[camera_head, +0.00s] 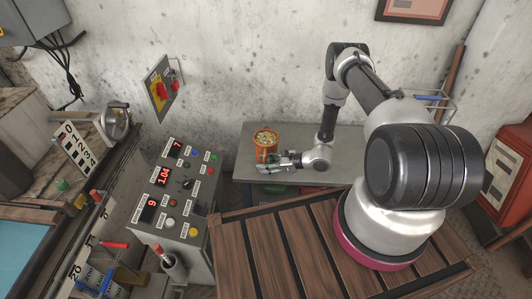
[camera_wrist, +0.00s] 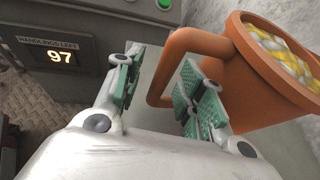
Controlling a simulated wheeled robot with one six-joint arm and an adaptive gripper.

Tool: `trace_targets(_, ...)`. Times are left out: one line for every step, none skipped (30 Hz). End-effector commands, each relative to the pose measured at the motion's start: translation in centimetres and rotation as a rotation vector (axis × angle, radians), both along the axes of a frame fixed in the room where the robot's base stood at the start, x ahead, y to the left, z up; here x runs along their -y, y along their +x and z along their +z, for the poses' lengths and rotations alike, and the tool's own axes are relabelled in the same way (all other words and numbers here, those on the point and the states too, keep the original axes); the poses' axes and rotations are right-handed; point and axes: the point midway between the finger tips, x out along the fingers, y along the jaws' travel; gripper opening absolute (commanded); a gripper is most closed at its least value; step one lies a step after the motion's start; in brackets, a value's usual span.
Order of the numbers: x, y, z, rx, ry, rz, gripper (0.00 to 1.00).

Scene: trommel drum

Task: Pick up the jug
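The jug (camera_head: 265,142) is orange-brown and stands upright on a grey table beside the wall. It is filled with yellow and whitish pieces. In the wrist view the jug (camera_wrist: 262,85) is at the upper right, its handle (camera_wrist: 163,85) reaching left. My gripper (camera_head: 264,162) is at the near side of the jug, low down. In the wrist view my gripper (camera_wrist: 160,68) is open, with green-padded fingers apart. The handle's upright part shows between the two fingers, with a gap on the left side. The right finger covers part of the jug and handle; contact there is unclear.
The grey table (camera_head: 335,140) has bare room right of the jug. A control panel (camera_head: 180,190) with lit displays and buttons stands to the left. A display reading 97 (camera_wrist: 60,56) is left of my gripper. A slatted wooden surface (camera_head: 260,250) lies in front.

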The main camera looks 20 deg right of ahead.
Motion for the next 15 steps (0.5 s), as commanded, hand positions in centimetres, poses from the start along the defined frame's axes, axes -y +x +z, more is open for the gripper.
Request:
trace_targets(-0.18,0.10,-0.11,-0.001,0.000,0.000,0.39)
trace_targets(-0.22,0.14,-0.13,0.000,0.000,-0.001,0.39)
trace_targets(-0.24,0.16,-0.13,0.000,0.000,-0.001,0.39)
trace_targets(-0.24,0.16,-0.13,0.000,0.000,-0.001,0.39)
trace_targets(-0.23,0.15,-0.12,0.000,0.000,-0.001,0.39)
trace_targets(-0.22,0.15,-0.12,0.000,0.000,-0.001,0.39)
trace_targets(-0.22,0.15,-0.12,0.000,0.000,-0.001,0.39)
trace_targets(-0.21,0.14,-0.12,0.000,0.000,-0.001,0.35)
trace_targets(-0.21,0.15,-0.11,0.000,0.000,-0.001,0.28)
trace_targets(-0.21,0.15,-0.11,0.000,0.000,-0.001,0.23)
trace_targets(-0.21,0.14,-0.10,0.000,0.000,-0.001,0.17)
trace_targets(-0.21,0.14,-0.10,0.000,0.000,-0.001,0.10)
trace_targets(-0.21,0.13,-0.10,0.000,0.000,-0.001,0.04)
trace_targets(-0.21,0.13,-0.10,0.000,0.000,-0.001,0.00)
trace_targets(-0.21,0.13,-0.10,0.000,0.000,-0.001,0.00)
